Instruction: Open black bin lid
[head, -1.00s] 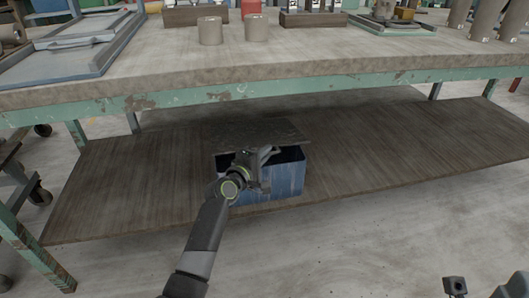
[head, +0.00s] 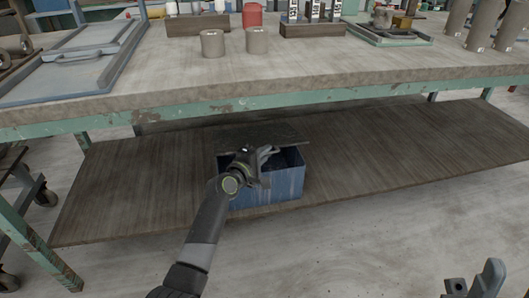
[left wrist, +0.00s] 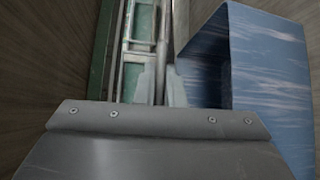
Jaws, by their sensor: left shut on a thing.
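A blue bin (head: 268,189) stands on the lower wooden shelf, with a dark flat lid (head: 265,136) raised above its opening and tilted back. A dark gap shows between lid and bin. My left gripper (head: 262,158) is at the front of the lid, shut on it; the arm hides part of the bin's front left. In the left wrist view, the fingers (left wrist: 153,88) close around a thin edge, with the blue bin (left wrist: 268,75) to the right. What seems to be my right gripper (head: 474,284) shows only partly at the bottom right; its opening is unclear.
The thick workbench top (head: 300,75) overhangs the lower shelf (head: 400,160), with a green metal frame edge (head: 340,97) above the bin. The shelf is clear on both sides of the bin. Clay cylinders (head: 257,41) stand on the bench top.

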